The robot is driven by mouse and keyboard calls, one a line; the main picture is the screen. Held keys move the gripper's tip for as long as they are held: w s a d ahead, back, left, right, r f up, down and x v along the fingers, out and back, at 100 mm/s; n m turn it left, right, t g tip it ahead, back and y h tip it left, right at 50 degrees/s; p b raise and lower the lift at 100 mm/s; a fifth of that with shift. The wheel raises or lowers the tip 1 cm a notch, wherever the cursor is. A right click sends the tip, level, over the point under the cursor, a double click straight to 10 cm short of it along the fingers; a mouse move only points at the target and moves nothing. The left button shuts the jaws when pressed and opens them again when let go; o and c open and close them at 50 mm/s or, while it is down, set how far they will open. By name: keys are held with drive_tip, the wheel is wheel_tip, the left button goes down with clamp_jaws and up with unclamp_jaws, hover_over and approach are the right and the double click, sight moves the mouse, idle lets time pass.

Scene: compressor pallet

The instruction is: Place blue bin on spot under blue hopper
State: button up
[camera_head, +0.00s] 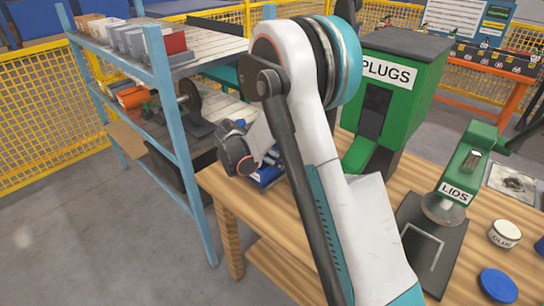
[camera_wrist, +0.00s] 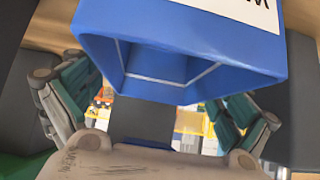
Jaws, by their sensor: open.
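In the wrist view a blue hollow body (camera_wrist: 180,35) with slanted walls and a cut-off white label fills the top middle. I cannot tell whether it is the bin or the hopper. My gripper (camera_wrist: 158,103) is open, with its two fingers spread on either side below it. In the head view my gripper (camera_head: 262,158) is low over the left end of the wooden table, beside a small blue piece (camera_head: 266,177). That piece is partly hidden by the gripper. No separate blue hopper or spot can be made out; my arm hides part of the table.
A green PLUGS dispenser (camera_head: 400,90) stands behind my arm. A green LIDS press (camera_head: 456,185), a GLUE tub (camera_head: 504,234) and a blue disc (camera_head: 498,285) are at the right. A blue-framed shelf (camera_head: 180,150) stands close at the left.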

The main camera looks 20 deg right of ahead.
drive_tip(key=p+v, duration=0.3)
drive_tip(key=v, duration=0.8)
drive_tip(key=s+a+r+n+t+y, duration=0.1)
drive_tip(key=s+r+n+y, duration=0.45)
drive_tip(key=s+r, duration=0.7)
drive_tip(key=s+a+n+t+y, duration=0.1)
drive_tip(key=s+n, duration=0.3)
drive_tip(key=s, duration=0.5)
drive_tip(key=s+a+n+t+y, duration=0.1)
drive_tip(key=s+a+n, duration=0.3)
drive_tip(key=s, duration=0.6)
drive_tip(key=shift+a+t+y, duration=0.2)
drive_tip(key=shift+t+y, duration=0.2)
drive_tip(key=shift+y, duration=0.05)
